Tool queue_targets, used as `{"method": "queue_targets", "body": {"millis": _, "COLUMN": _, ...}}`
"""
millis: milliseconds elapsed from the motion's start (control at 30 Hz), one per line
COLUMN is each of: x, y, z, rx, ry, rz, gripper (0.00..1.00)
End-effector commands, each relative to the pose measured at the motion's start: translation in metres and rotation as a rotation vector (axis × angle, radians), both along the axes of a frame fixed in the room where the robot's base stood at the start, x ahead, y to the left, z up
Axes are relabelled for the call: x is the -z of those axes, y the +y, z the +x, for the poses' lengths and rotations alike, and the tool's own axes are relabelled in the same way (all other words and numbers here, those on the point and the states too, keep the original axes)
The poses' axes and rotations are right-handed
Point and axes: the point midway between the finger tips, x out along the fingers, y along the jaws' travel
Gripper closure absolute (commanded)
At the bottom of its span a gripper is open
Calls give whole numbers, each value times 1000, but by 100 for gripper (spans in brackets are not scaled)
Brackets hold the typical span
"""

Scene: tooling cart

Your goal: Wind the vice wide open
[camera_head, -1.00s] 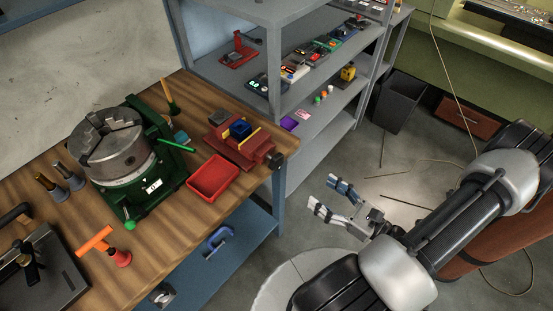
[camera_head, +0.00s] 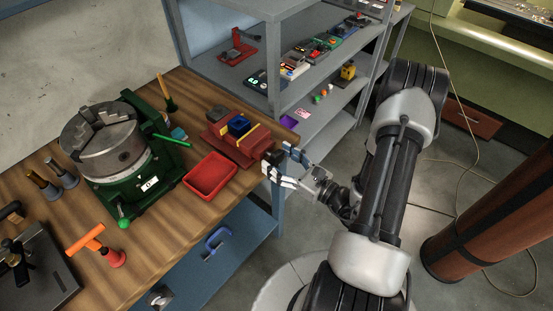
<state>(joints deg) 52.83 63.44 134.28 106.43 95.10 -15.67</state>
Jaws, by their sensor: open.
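The red vice (camera_head: 232,146) sits on the wooden bench (camera_head: 165,226) near its right corner, with a blue block (camera_head: 239,126) between yellow strips on its top. Its dark handle end (camera_head: 272,157) sticks out past the bench's front edge. My gripper (camera_head: 279,166) is open, with its fingers right at the handle end, one on the far side and one on the near side of it as seen here. I cannot tell whether the fingers touch the handle. Part of the handle is hidden by the fingers.
A red tray (camera_head: 210,177) lies just left of the vice. A green rotary table with a chuck (camera_head: 104,150) stands further left, its green lever pointing toward the vice. A grey shelf unit (camera_head: 230,70) stands close behind the bench's right end.

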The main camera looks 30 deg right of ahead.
Motion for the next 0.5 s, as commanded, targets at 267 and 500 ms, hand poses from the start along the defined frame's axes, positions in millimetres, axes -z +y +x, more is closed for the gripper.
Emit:
{"method": "queue_targets", "body": {"millis": 267, "x": 0, "y": 4, "z": 12, "rx": 1, "ry": -2, "rz": 1, "gripper": 36}}
{"method": "queue_targets", "body": {"millis": 500, "x": 0, "y": 4, "z": 12, "rx": 1, "ry": -1, "rz": 0, "gripper": 40}}
